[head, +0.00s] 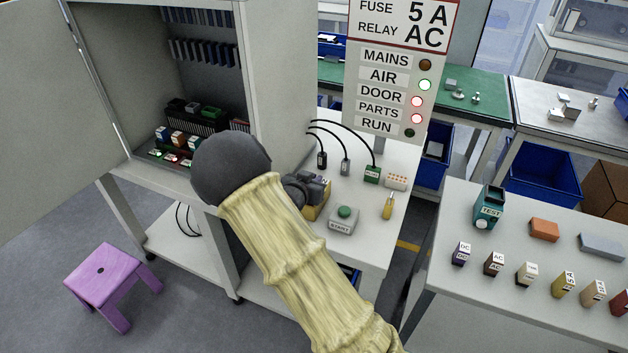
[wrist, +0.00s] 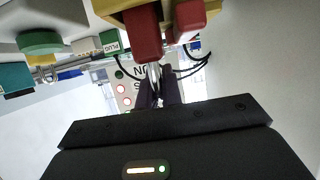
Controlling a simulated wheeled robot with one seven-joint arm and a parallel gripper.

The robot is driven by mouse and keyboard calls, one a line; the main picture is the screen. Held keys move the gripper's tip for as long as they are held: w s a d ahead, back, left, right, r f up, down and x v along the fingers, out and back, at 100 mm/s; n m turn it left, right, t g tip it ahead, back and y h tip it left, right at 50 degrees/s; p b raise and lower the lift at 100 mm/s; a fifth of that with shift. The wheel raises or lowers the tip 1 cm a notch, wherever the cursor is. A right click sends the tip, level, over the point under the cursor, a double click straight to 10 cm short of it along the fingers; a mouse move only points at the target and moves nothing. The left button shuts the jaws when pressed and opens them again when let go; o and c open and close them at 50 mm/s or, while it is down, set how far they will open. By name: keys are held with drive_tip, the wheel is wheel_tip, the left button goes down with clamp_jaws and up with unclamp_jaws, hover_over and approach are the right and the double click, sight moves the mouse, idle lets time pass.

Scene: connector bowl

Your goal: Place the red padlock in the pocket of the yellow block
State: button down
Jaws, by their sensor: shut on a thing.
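The red padlock (wrist: 147,35) hangs in front of my gripper (wrist: 158,82) in the wrist view. My gripper is shut on its grey shackle. The yellow block (wrist: 112,8) shows at the top edge of that view, close to the padlock's body; I cannot tell whether they touch or where the pocket is. A second red piece (wrist: 190,16) is beside the padlock. In the head view my gripper (head: 312,190) is just above the yellow block (head: 317,208) on the white bench, and my arm hides part of the area. The padlock cannot be made out there.
The open cabinet (head: 195,90) stands left. A side table (head: 480,260) with several small blocks is right. A purple stool (head: 103,275) is on the floor.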

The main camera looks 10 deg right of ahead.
drive_tip(key=shift+f, duration=0.15)
drive_tip(key=c, duration=1.6)
unclamp_jaws()
drive_tip(key=shift+o, duration=0.2)
drive_tip(key=shift+r, duration=0.25)
drive_tip(key=v, duration=1.2)
drive_tip(key=shift+f, duration=0.2)
